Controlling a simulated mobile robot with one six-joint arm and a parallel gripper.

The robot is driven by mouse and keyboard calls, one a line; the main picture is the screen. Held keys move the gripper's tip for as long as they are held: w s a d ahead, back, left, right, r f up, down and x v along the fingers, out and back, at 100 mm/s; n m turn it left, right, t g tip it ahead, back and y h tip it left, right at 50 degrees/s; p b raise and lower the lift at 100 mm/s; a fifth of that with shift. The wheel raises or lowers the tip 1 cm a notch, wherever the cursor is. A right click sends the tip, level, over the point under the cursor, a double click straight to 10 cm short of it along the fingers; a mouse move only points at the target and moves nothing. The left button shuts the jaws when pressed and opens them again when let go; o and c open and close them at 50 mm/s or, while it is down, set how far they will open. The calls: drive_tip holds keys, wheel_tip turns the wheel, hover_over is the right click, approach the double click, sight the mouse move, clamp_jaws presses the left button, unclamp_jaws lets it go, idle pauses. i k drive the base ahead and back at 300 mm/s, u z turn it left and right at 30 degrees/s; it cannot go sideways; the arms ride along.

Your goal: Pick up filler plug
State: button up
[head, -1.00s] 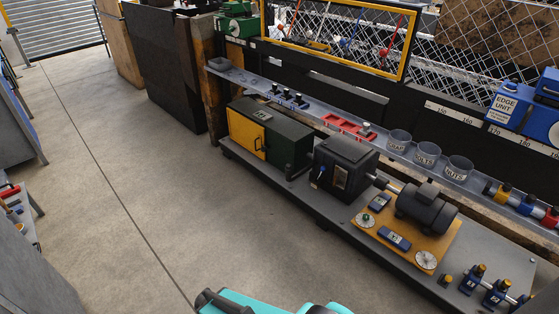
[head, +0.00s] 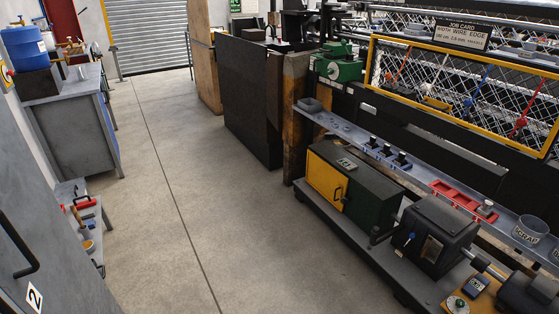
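I cannot pick out the filler plug for certain in the head view. A dark gearbox housing (head: 432,235) with a small window sits on the low grey shelf (head: 340,222) at the lower right. A red tray (head: 462,201) lies on the narrow ledge above it. A small silver-topped piece (head: 487,208) stands at the tray's right end; I cannot tell what it is. My gripper is not in view.
A green and yellow cabinet (head: 352,187) stands left of the gearbox. A grey bench (head: 72,125) with a blue drum (head: 28,48) is at far left. A grey cabinet marked 2 (head: 45,240) is near left. The concrete floor (head: 190,200) between is clear.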

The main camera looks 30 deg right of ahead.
sight(375, 232)
drive_tip(key=u, duration=0.05)
drive_tip(key=i, duration=2.05)
drive_tip(key=z, duration=3.85)
drive_tip(key=i, duration=0.1)
drive_tip(key=u, duration=2.6)
drive_tip(key=i, duration=0.6)
drive_tip(key=z, duration=0.05)
